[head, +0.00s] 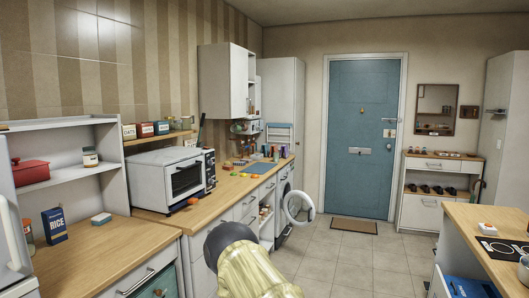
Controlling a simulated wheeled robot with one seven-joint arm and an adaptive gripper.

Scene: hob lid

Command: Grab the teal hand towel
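I cannot pick out the teal hand towel for certain. A teal patch (160,285) shows at the bottom edge, low on the front of the left cabinet below its handle; it is cut off by the frame and may be cloth. A light blue folded-looking item (279,133) is at the far end of the counter, too small to identify. Part of my pale yellow arm with a dark grey end rises at the bottom centre. My gripper's fingers do not show.
A wooden counter (235,187) along the left wall holds a white toaster oven (172,178) and small items. A washing machine's round door (299,207) stands open into the aisle. The tiled floor (345,262) is clear towards the blue door (358,135). A hob counter (485,222) is at right.

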